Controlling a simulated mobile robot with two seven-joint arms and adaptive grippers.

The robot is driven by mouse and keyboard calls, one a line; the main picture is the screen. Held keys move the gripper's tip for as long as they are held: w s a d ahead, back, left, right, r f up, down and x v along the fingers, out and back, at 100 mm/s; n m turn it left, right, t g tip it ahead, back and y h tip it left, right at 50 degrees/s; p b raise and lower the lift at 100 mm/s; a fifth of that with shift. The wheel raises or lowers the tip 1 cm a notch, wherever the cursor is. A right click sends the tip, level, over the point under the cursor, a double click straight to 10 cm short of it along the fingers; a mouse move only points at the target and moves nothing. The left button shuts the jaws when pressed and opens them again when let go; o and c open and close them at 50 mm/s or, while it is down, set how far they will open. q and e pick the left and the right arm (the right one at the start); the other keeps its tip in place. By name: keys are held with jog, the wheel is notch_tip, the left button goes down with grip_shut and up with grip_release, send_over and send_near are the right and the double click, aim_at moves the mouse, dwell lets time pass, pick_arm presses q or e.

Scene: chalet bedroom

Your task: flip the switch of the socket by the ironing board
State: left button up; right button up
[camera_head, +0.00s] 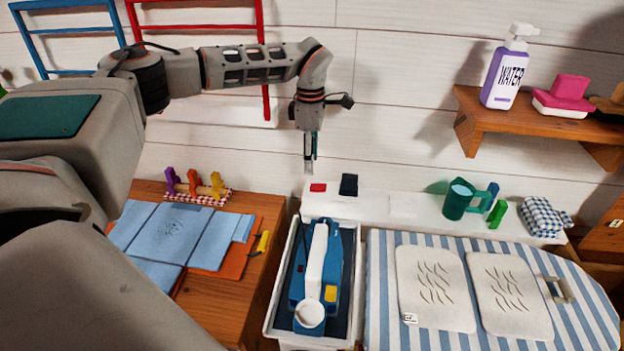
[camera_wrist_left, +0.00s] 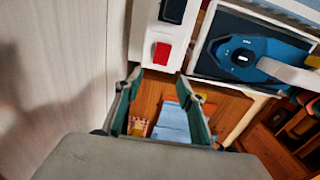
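A white socket strip (camera_head: 390,200) runs along the wall behind the ironing board (camera_head: 378,290). At its left end is a red switch (camera_head: 318,187), beside a black plug-like block (camera_head: 349,184). The red switch also shows in the left wrist view (camera_wrist_left: 161,53), just past my fingertips, with the black block (camera_wrist_left: 172,10) beyond it. My left gripper (camera_head: 309,167) points down just above the red switch, apart from it as far as I can tell. In the wrist view its two green-grey fingers (camera_wrist_left: 160,84) stand apart with nothing between them. My right gripper is not in view.
A blue iron (camera_head: 300,285) sits in a white tray (camera_head: 357,280) below the switch. A wooden table (camera_head: 205,310) with folded blue cloth (camera_head: 165,235) is at left. A green mug (camera_head: 457,200) stands on the strip. A shelf (camera_head: 480,118) holds a bottle (camera_head: 505,75).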

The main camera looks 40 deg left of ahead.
aim_at(311, 186)
pick_arm(q)
jog(key=shift+f+p, duration=0.35)
jog(key=shift+f, duration=3.5)
jog(key=c, duration=1.1)
